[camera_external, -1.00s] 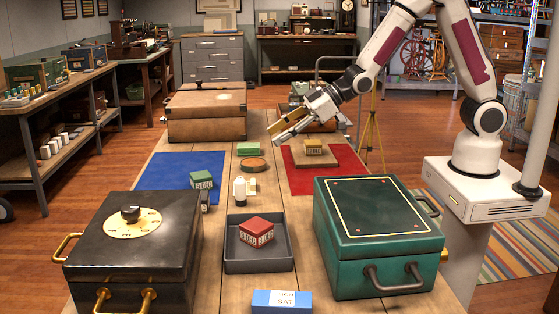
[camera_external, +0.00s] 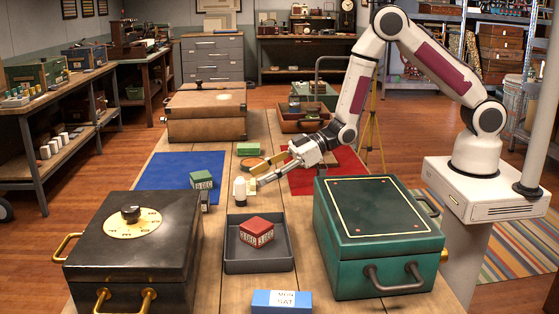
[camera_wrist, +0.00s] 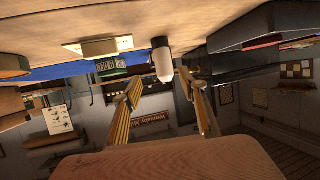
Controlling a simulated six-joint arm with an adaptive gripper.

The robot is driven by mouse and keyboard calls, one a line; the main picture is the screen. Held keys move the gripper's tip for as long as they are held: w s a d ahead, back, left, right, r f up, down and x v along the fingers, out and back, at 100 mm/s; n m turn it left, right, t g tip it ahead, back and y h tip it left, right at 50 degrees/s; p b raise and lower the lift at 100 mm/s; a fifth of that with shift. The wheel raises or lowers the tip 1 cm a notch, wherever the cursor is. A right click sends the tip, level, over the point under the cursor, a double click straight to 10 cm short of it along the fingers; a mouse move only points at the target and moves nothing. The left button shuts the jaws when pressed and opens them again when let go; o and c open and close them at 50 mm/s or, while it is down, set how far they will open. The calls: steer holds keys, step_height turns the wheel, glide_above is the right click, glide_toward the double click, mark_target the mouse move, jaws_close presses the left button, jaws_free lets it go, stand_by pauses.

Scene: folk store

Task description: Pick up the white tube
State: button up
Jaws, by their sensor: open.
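The white tube (camera_external: 240,190) stands upright on the wooden table, left of the middle, between the blue mat and the red mat. It also shows in the wrist view (camera_wrist: 163,62), where the picture is upside down, between and beyond my two fingers. My gripper (camera_external: 258,175) is open and empty, low over the table, just to the right of the tube and pointing at it. In the wrist view the open fingers (camera_wrist: 165,84) stand wide apart.
A green calendar block (camera_external: 202,180) stands left of the tube. A dark tray (camera_external: 232,262) with a red block (camera_external: 257,232) lies in front. A black safe-like box (camera_external: 135,250) and a green box (camera_external: 378,250) flank it.

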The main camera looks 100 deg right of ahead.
mark_target(240, 188)
stand_by(0.3)
steer(key=shift+x, duration=1.3)
steer(key=shift+a, duration=0.1)
steer(key=shift+w+a+f, duration=0.3)
steer(key=shift+w+a, duration=0.05)
steer(key=shift+w, duration=0.2)
steer(key=shift+w+a+f, duration=0.25)
steer(key=shift+w+a, duration=0.1)
steer(key=shift+w, duration=0.2)
steer(key=shift+x, duration=1.25)
steer(key=c, duration=1)
